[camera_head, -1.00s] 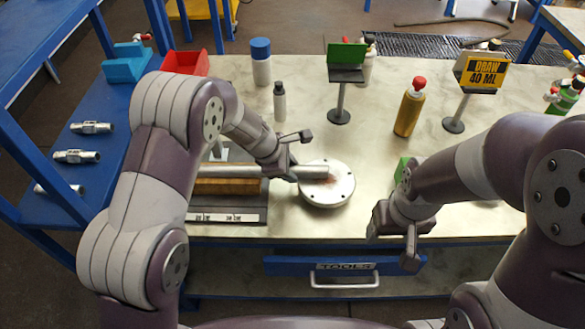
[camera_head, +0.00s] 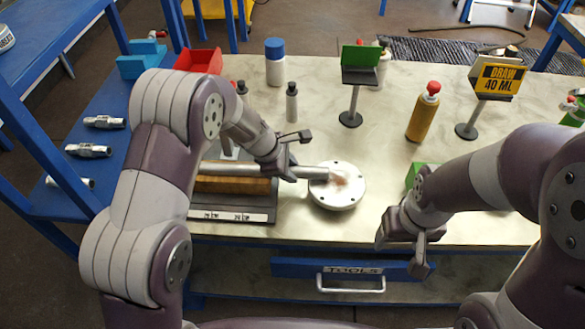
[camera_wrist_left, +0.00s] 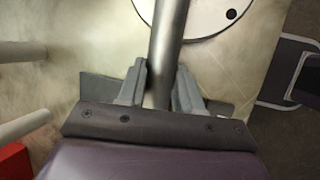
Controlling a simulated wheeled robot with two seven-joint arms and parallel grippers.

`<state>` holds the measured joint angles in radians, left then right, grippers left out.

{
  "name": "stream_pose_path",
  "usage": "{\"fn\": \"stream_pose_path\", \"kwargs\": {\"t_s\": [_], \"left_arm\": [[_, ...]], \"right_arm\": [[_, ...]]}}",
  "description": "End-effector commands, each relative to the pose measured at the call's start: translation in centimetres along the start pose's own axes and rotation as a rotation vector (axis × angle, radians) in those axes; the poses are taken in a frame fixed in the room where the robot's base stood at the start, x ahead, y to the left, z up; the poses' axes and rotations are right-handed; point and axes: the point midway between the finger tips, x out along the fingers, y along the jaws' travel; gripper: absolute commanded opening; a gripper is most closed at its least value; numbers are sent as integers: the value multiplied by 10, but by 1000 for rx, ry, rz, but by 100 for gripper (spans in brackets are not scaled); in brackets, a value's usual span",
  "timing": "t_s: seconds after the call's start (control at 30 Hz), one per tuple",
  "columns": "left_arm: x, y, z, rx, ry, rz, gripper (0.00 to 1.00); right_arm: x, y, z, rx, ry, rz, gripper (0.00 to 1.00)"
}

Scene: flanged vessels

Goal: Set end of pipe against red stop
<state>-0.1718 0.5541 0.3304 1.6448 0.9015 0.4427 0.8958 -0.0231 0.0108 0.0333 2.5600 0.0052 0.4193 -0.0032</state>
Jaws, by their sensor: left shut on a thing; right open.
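A bare metal pipe (camera_head: 229,171) lies nearly level along the wooden block, its right end over the round flanged plate (camera_head: 337,198). My left gripper (camera_head: 290,171) is shut around the pipe near that right end. In the left wrist view, the left gripper's fingers (camera_wrist_left: 160,90) sit on both sides of the pipe (camera_wrist_left: 168,38), which runs up over the flanged plate (camera_wrist_left: 213,15). My left arm hides the pipe's left end, and I cannot make out a red stop there. My right gripper (camera_head: 402,258) is open and empty over the bench's front edge.
The wooden block (camera_head: 235,186) sits on a dark board with a white marked strip (camera_head: 230,216). Bottles, a red bin (camera_head: 199,61) and sign stands (camera_head: 354,85) stand behind. The blue side table (camera_head: 85,125) holds several metal fittings.

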Motion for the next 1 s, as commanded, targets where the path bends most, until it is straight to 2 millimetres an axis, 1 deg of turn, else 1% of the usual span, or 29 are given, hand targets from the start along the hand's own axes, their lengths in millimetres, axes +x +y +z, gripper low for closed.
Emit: {"fn": "stream_pose_path", "kwargs": {"t_s": [0.17, 0.2, 0.27, 0.3, 0.57, 0.67, 0.77, 0.9, 1.0], "left_arm": [[-3, 1, -4, 2, 0, 3, 0], [-3, 1, -5, 2, 0, 3, 38], [-3, 1, -4, 2, 0, 2, 57], [-3, 1, -4, 2, 0, 2, 64], [-2, -1, -5, -1, 0, -3, 64], [-12, 0, -5, 0, 0, -1, 64], [-36, 1, -4, 1, 0, 3, 64], [-76, 2, -4, 2, 0, 5, 64], [-100, 1, -4, 1, 0, 4, 64]], "right_arm": [[1, 0, 0, 0, 0, 0, 68], [1, 0, 0, 0, 0, 0, 68], [1, 0, 0, 0, 0, 0, 68], [1, 0, 0, 0, 0, 0, 68], [1, 0, 0, 0, 0, 0, 68], [-1, 0, 0, 0, 0, 0, 68], [-5, 0, -1, 0, 0, 0, 68], [-11, 0, -1, 0, 0, 0, 68], [-13, 0, -2, 0, 0, 0, 68]]}}
